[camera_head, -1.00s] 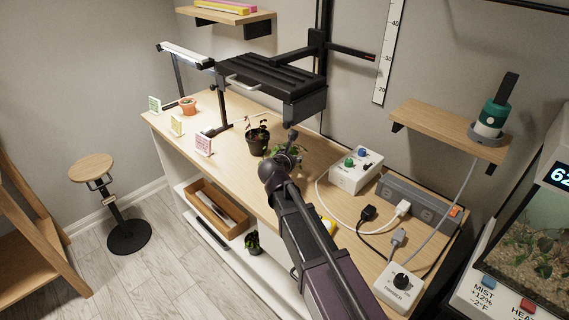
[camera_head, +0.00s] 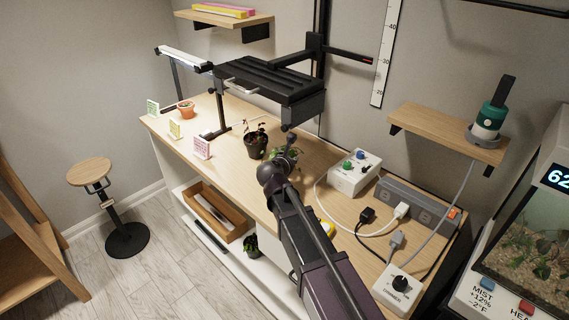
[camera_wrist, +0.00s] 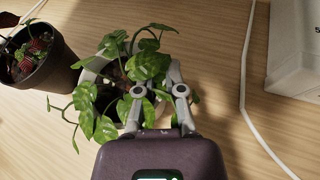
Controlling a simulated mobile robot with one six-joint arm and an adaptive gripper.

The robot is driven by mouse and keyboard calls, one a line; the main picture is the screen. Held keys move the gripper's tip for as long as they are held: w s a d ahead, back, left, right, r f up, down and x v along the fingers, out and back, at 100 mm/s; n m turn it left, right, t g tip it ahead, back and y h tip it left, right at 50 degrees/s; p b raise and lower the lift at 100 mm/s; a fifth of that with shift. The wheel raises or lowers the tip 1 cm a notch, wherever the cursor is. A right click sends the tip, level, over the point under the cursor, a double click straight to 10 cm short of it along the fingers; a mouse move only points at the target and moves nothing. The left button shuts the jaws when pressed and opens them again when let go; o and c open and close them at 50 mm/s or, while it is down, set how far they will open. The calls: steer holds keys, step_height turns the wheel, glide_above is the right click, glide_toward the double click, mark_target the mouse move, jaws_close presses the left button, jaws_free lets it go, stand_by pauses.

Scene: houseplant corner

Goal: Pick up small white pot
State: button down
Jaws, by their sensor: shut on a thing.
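The small white pot (camera_wrist: 91,74) shows in the wrist view as a pale rim and wall under a trailing plant (camera_wrist: 140,75) with green, heart-shaped leaves. My gripper (camera_wrist: 148,72) is shut on the white pot, with its two grey fingers reaching in among the leaves. The leaves hide much of the pot and the contact. In the head view, my arm covers the pot, and only some green leaves (camera_head: 292,153) show beside it. I cannot tell whether the pot touches the table.
A black pot with a dark plant (camera_head: 256,144) stands close to the left, also in the wrist view (camera_wrist: 38,68). A white control box (camera_head: 354,174) and a white cable (camera_wrist: 248,85) lie to the right.

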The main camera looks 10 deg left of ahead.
steer(key=shift+r, duration=0.2)
step_height(320, 180, up, 4)
steer(key=p, duration=0.4)
steer(key=shift+f, duration=0.1)
steer(key=s+a, duration=0.2)
steer(key=s, duration=1.5)
steer(key=shift+s+a+f, duration=0.25)
steer(key=shift+s+f, duration=0.1)
steer(key=shift+s, duration=0.05)
